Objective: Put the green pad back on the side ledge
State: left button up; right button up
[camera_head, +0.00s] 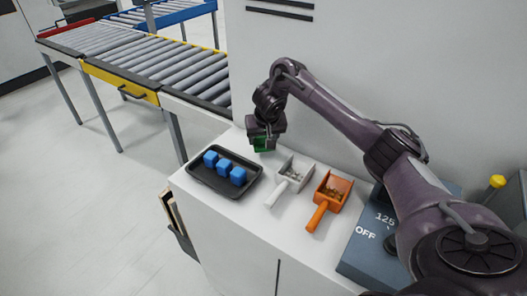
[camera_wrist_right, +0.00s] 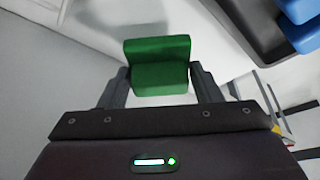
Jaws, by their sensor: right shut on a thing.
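The green pad (camera_wrist_right: 158,62) is between the two fingers of my right gripper (camera_wrist_right: 163,88), which is shut on it. In the head view the pad (camera_head: 264,145) shows below my right gripper (camera_head: 265,138), mostly hidden by it. The pad is over the white side ledge (camera_head: 258,205), near its back left corner and behind the black tray. I cannot tell whether it touches the ledge. My left gripper is not in view.
A black tray (camera_head: 212,187) with blue cubes (camera_head: 224,166) stands close by. A white scoop (camera_head: 288,180) and an orange scoop (camera_head: 326,200) lie to the right. A grey box (camera_head: 362,245) marked OFF is farther right. A roller conveyor (camera_head: 165,62) stands behind left; a wall (camera_head: 355,60) rises behind the ledge.

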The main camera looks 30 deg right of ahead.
aim_at(264, 143)
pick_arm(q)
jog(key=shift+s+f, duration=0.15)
pick_arm(e)
jog(key=shift+f, duration=1.8)
jog(key=shift+s, duration=0.1)
jog(key=o, duration=1)
jog(key=shift+f, duration=0.2)
jog(key=shift+c, duration=0.2)
